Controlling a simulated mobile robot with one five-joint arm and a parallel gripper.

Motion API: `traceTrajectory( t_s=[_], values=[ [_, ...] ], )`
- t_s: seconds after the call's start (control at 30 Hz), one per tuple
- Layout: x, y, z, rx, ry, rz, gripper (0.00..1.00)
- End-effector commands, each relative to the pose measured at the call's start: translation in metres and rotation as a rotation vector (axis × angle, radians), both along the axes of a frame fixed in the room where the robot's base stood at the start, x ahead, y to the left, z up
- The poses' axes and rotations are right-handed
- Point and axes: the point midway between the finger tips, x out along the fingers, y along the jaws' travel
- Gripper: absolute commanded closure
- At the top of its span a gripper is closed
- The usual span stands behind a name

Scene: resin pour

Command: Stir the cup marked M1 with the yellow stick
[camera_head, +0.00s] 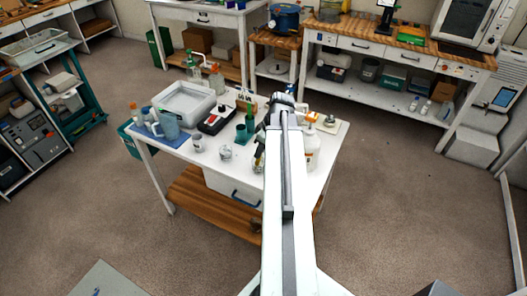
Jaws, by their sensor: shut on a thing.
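My gripper (260,155) points down over the right half of the white table, just left of my white arm, which hides part of it. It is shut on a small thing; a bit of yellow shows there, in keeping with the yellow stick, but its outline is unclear. A small grey cup (198,144) stands on the left of the table. A clear cup (226,152) stands near the front edge, left of my gripper. A dark green cup (241,133) stands behind it. No M1 mark is legible, so I cannot tell which cup bears it.
Benches line the back.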

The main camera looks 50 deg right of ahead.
Motion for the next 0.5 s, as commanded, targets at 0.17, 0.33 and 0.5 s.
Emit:
traceTrajectory(
  t_s=[0.17, 0.33, 0.5],
  values=[
    [-0.009, -0.001, 0.0, 0.0, 0.0, 0.0, 1.0],
    [-0.009, -0.003, 0.0, 0.0, 0.0, 0.0, 1.0],
    [-0.009, -0.003, 0.001, 0.0, 0.0, 0.0, 1.0]
  ],
)
